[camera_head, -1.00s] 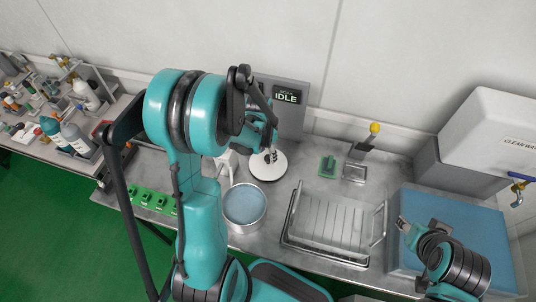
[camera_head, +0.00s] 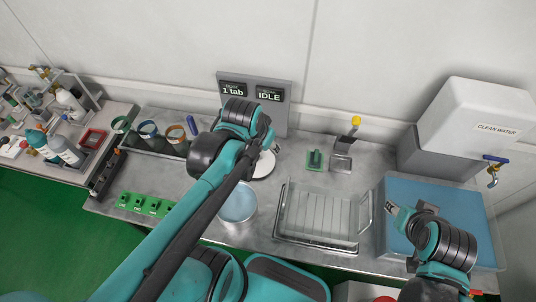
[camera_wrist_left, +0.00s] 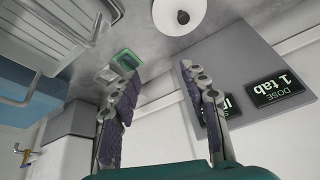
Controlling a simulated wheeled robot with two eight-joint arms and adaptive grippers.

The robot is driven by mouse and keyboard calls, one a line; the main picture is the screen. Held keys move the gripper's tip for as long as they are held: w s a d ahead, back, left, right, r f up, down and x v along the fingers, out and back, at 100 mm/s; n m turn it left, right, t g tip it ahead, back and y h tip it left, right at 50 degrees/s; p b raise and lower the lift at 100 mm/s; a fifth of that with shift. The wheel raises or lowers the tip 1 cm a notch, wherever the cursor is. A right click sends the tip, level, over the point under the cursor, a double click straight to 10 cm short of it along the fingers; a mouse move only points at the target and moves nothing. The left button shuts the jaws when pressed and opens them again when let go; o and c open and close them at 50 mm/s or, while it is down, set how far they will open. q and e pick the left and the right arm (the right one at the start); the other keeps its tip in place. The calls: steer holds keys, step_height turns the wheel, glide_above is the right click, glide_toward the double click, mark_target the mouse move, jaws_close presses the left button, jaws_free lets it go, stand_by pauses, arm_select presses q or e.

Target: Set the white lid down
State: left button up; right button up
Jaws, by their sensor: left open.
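The white lid (camera_head: 262,166) is a round white disc lying on the steel counter, just in front of the grey display panel. My left arm covers its left part in the head view. In the left wrist view the lid (camera_wrist_left: 172,20) shows at the top edge, with a dark spot at its centre. My left gripper (camera_wrist_left: 160,72) is open with nothing between its fingers. It is apart from the lid in the wrist view. In the head view its fingers are mostly hidden behind my wrist. My right gripper (camera_head: 394,210) is over the blue basin area; its jaws are unclear.
A round pan (camera_head: 238,204) and a wire rack (camera_head: 320,215) stand in front of the lid. A green pad (camera_head: 314,161) lies to its right. The display panel (camera_head: 282,120) rises behind. Several ringed containers (camera_head: 148,131) stand at the back left.

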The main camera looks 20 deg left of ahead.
arm_select(q)
steer(key=s+d, duration=0.1)
steer(key=s+d+r+n+t, duration=0.1)
steer(key=s, duration=0.1)
steer(key=s+d+t, duration=0.1)
steer(key=shift+s+d+r, duration=0.2)
steer(key=shift+s+r, duration=0.05)
steer(key=shift+r, duration=0.1)
steer(key=shift+f, duration=0.3)
